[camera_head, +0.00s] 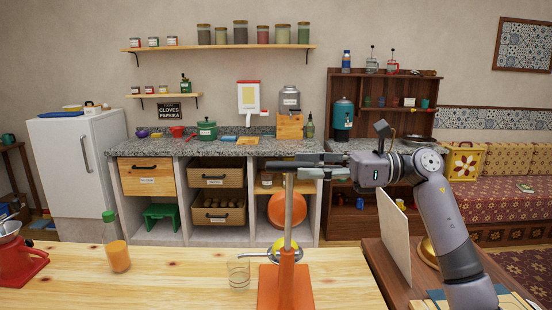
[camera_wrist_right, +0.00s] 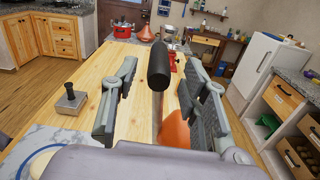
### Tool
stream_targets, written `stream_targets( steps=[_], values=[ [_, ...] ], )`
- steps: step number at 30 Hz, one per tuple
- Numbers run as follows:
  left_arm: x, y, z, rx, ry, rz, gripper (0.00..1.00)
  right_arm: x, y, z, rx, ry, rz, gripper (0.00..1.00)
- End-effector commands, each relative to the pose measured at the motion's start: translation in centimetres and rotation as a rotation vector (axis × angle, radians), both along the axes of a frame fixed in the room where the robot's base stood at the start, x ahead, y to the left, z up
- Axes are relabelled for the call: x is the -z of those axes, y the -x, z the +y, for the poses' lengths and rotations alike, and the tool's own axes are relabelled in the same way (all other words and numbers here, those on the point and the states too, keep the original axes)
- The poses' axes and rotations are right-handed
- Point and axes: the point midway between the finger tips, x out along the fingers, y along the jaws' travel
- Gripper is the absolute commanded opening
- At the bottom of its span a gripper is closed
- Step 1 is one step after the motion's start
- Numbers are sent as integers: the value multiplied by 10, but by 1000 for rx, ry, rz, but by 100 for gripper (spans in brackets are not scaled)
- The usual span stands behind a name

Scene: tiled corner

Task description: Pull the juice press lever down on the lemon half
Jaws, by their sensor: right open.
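The juice press (camera_head: 284,287) has an orange body and stands at the front edge of the wooden table. Its steel lever (camera_head: 289,212) points up, nearly upright. In the right wrist view, the lever's black handle (camera_wrist_right: 158,65) stands between the two spread fingers of my right gripper (camera_head: 302,167), with gaps on both sides. The gripper is open at the lever's top. A yellow piece, seemingly the lemon half (camera_head: 272,254), shows at the press, partly hidden by its column. My left gripper is not in view.
A glass (camera_head: 238,274) stands just left of the press. A bottle with orange contents (camera_head: 118,256) and a red device (camera_head: 20,262) are farther left on the table. A light board (camera_head: 390,235) stands upright on the darker table at right.

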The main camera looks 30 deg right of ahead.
Motion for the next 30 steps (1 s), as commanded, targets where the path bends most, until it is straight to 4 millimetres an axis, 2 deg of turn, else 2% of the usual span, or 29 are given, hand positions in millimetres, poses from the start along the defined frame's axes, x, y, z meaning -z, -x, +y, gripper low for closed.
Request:
stream_targets(
  steps=[1,6,12,23,30],
  values=[
    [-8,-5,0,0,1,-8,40,-5,-5,10,-4,-1,-3,41],
    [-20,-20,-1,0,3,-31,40,-4,-21,36,-3,-2,-1,41],
    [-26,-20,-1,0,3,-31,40,-2,-32,53,-1,0,-1,41],
    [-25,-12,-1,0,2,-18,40,-1,-34,56,1,0,-1,41],
    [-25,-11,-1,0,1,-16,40,0,-34,56,1,1,-1,25]
  ],
)
